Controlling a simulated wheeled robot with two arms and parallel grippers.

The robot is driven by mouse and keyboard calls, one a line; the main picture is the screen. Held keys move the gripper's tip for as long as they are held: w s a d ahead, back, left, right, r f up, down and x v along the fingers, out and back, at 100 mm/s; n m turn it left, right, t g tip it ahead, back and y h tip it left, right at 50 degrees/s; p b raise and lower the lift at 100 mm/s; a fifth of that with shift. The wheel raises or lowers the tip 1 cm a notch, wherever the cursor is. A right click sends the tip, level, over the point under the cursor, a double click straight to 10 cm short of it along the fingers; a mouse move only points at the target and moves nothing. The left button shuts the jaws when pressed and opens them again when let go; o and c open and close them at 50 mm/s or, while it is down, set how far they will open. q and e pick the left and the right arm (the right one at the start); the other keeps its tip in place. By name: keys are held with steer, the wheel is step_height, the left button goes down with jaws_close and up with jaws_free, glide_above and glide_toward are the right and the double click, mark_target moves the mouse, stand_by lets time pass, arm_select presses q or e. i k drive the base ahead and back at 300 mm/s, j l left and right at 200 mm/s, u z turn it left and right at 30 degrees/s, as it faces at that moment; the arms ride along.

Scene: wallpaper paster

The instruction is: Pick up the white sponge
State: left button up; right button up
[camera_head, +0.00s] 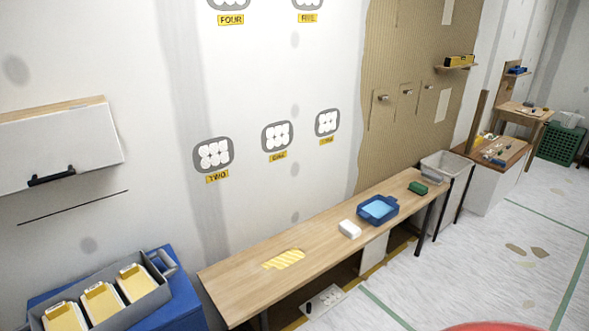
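A small white block that looks like the white sponge (349,229) lies on the long wooden table (330,233), just left of a blue tray (378,209). The tray has a light blue inside. The white block stands apart from the tray and its top is clear. Neither of my grippers shows in the head view.
A yellow striped patch (284,259) lies on the table's left part. A green block (418,188) is at its far right end. A grey caddy with yellow containers (101,304) stands on a blue box at lower left. A white bin (446,167) stands beyond the table. Open floor (480,260) lies right.

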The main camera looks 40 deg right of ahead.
mark_target(351, 230)
steer(key=z, duration=1.55)
steer(key=i+l+u, duration=0.4)
steer(key=i+l, duration=0.25)
steer(key=i, duration=0.2)
steer(key=i+l+u, duration=0.45)
steer(key=i+l, duration=0.3)
steer(key=l, duration=0.15)
steer(key=i+l, duration=0.1)
steer(key=i, duration=0.2)
steer(key=i+l, duration=0.1)
steer(key=i, duration=0.15)
steer(key=i+u, duration=0.05)
